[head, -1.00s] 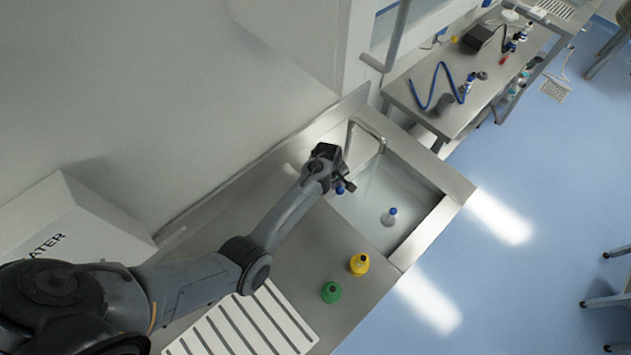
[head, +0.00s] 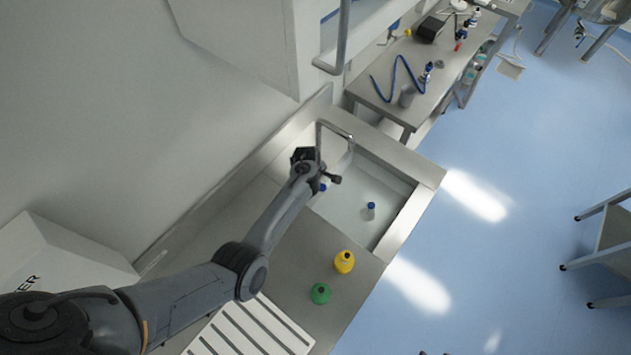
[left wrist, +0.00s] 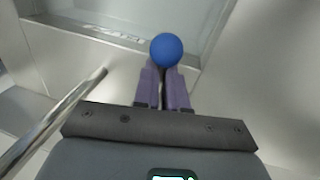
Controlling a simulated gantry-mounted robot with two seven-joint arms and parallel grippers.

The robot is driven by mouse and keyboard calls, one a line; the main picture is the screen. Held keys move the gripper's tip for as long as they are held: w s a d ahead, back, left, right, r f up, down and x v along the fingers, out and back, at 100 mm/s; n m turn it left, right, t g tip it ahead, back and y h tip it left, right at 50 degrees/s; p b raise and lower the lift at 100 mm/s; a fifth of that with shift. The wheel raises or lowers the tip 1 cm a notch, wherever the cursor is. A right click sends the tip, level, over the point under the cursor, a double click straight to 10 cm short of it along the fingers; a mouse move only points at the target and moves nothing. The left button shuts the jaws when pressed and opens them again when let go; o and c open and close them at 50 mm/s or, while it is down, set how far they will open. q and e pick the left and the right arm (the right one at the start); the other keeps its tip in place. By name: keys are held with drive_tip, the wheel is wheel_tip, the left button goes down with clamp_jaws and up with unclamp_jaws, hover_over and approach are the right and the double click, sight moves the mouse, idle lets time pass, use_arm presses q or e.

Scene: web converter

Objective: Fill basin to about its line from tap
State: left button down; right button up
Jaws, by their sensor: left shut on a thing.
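The basin (head: 404,219) is a steel sink let into the counter, with a pale inside. I cannot tell how much water it holds. The tap (head: 337,132) is a bent metal pipe arching over the basin's back edge; I cannot make out a stream. In the left wrist view, the basin's inner wall (left wrist: 199,40) shows at the top with a small marking (left wrist: 118,37), and the tap's pipe slants at left (left wrist: 52,118). My left gripper (head: 322,179) is at the basin's near-left edge, its purple fingers (left wrist: 164,82) shut on a round blue knob (left wrist: 166,49).
A yellow bottle (head: 344,262) and a green bottle (head: 320,293) stand on the counter in front, beside a white slotted rack (head: 262,335). A bench (head: 440,85) with a blue hose stands behind.

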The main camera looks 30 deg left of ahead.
use_arm(q)
drive_tip(key=c, duration=1.2)
unclamp_jaws()
drive_tip(key=r, duration=0.3)
drive_tip(key=s+r, duration=0.1)
drive_tip(key=r, duration=0.3)
drive_tip(key=s+r+p, duration=0.1)
drive_tip(key=r, duration=0.2)
drive_tip(key=shift+r, duration=0.25)
drive_tip(key=shift+s+f, duration=0.1)
